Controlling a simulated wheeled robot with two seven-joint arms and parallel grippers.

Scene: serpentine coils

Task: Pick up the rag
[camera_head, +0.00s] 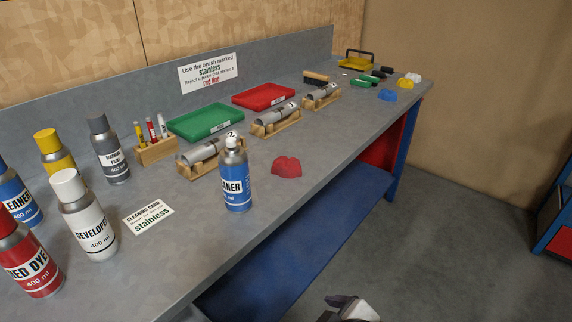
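A red crumpled cloth, which looks like a rag (286,167), lies on the grey bench top near its front edge, right of the blue cleaner can (236,180). Smaller crumpled pieces lie farther along the bench: a blue one (387,95), a yellow one (404,83) and a white one (413,77). Part of a gripper, apparently my right one (346,304), shows at the bottom edge, below bench height and well apart from the red rag. Its fingers are mostly cut off, so its opening is unclear. My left gripper is out of view.
Several spray cans stand at the left, with a white can (84,218) near the cleaning card (149,218). Metal cylinders on wooden cradles (277,125) stand behind the red rag. Green (205,122) and red (264,96) trays lie behind them. Bench around the rag's right is clear.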

